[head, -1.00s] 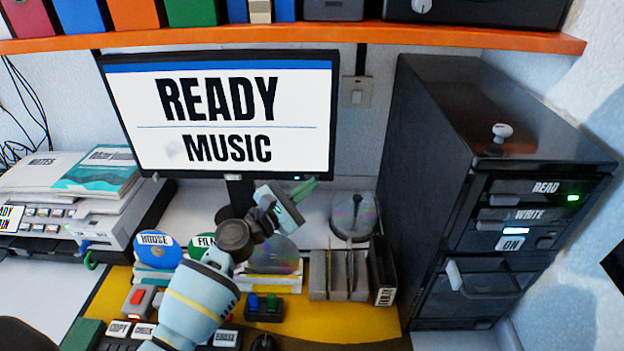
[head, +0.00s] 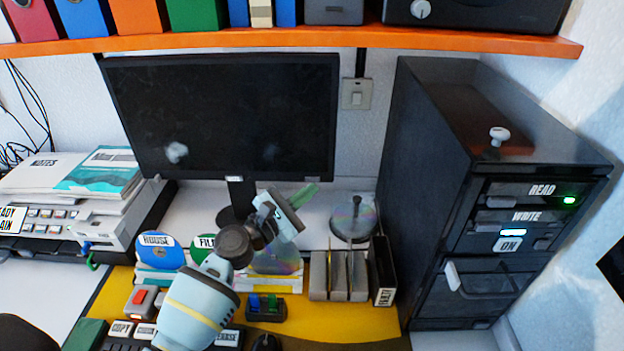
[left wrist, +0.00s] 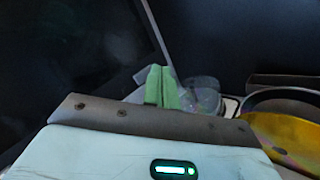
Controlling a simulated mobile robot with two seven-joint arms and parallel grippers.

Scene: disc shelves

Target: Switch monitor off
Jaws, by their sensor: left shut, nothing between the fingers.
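The monitor (head: 220,115) stands at the back of the desk, and its screen is dark with a faint pale smudge at the lower left. No lit lamp shows on its lower frame. My left gripper (head: 305,194) is just below the monitor's lower right corner, in front of its stand. Its green fingers are closed together and hold nothing. In the left wrist view the closed green fingertips (left wrist: 162,86) point toward a dark surface. Whether they touch the monitor I cannot tell. My right gripper is not in view.
A black tower (head: 430,150) with lit drives stands at the right. Disc holders (head: 338,280) and a disc spindle (head: 354,220) lie close to my gripper's right. A printer (head: 110,215) is at the left. An orange shelf (head: 440,40) runs above the monitor.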

